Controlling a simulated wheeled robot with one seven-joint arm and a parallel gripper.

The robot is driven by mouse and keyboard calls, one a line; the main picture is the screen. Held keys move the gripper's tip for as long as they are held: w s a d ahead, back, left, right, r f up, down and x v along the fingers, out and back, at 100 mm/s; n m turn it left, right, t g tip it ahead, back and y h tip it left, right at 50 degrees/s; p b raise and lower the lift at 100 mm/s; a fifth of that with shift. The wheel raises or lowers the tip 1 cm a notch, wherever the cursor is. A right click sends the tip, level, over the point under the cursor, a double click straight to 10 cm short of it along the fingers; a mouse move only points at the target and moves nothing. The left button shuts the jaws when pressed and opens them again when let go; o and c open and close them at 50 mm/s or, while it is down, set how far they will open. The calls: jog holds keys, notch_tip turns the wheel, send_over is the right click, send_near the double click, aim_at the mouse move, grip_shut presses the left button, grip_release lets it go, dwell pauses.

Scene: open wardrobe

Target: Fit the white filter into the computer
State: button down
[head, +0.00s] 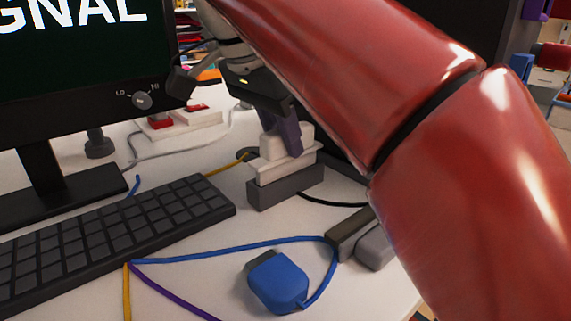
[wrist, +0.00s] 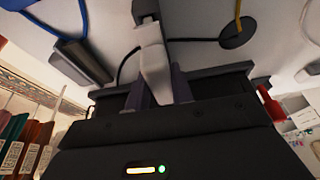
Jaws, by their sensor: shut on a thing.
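The white filter (head: 284,166) is a stepped white block on the desk, upright right of the keyboard. It also shows in the wrist view (wrist: 154,58). My gripper (head: 286,138) comes down from above, its purple fingers shut on the filter's upper part. In the wrist view, the fingers (wrist: 155,88) flank the white piece. A dark grey block (head: 285,188) is directly under the filter; I cannot tell whether the filter is seated in it or only touching. The computer's black monitor (head: 85,65) stands at the left, showing part of a word.
A black keyboard (head: 110,235) lies in front of the monitor. A blue plug (head: 277,281) with a blue cable lies at the front. Grey connector pieces (head: 362,243) lie near the right desk edge. White blocks with red tops (head: 182,123) stand behind. Yellow and purple cables cross the front.

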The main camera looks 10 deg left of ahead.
jog(key=shift+r, duration=0.65)
dwell(0.5)
